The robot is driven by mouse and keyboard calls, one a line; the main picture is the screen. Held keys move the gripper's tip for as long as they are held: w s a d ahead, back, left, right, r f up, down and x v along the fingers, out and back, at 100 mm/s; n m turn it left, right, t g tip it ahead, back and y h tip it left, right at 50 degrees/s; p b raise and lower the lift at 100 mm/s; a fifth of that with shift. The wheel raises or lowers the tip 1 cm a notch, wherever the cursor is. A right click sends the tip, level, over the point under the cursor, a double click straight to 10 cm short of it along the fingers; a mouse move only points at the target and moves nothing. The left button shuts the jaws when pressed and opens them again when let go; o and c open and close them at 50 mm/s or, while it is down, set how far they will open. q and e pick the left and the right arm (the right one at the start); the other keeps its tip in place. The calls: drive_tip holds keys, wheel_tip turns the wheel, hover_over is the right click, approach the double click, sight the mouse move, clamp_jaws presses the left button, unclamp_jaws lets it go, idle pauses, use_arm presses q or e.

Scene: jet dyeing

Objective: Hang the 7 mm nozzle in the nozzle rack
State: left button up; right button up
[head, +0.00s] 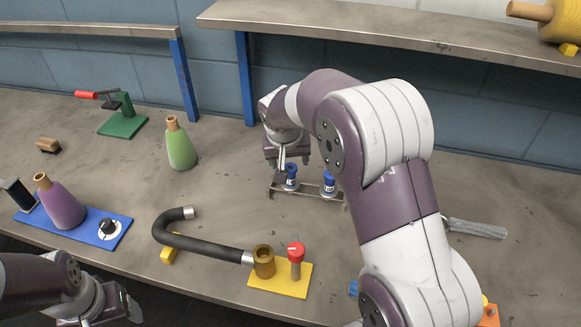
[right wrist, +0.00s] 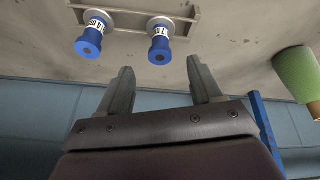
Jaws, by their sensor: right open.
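Two blue nozzles with white labels stand at the nozzle rack, a grey metal bracket (head: 308,194), in the middle of the table. The left one (head: 291,178) is by my right gripper and the other (head: 328,184) is to its right. In the right wrist view the nozzles show at the top, one left (right wrist: 89,41) and one near the middle (right wrist: 160,47); I cannot read the sizes surely. My right gripper (right wrist: 160,72) is open and empty, its fingertips short of the middle nozzle. My left gripper (head: 118,303) is at the bottom left, its jaws unclear.
A green bottle (head: 181,147) stands left of the rack. A black curved hose (head: 205,245) and a yellow base (head: 280,282) with a red-topped valve (head: 296,257) lie in front. A purple bottle (head: 62,205) stands on a blue plate. A grey tool (head: 476,228) lies at right.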

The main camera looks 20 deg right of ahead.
drive_tip(key=v, duration=0.4)
idle(0.3)
drive_tip(key=s+a+n+g+y+p, duration=0.1)
drive_tip(key=s+p, duration=0.3)
drive_tip(key=s, duration=0.5)
drive_tip(key=s+a+n+g+y+p, duration=0.1)
drive_tip(key=s+a+n+p, duration=0.1)
drive_tip(key=s, duration=0.7)
drive_tip(key=shift+s+a+f+n+p, duration=0.4)
drive_tip(key=shift+a+f+p, duration=0.1)
drive_tip(key=shift+a+p, duration=0.35)
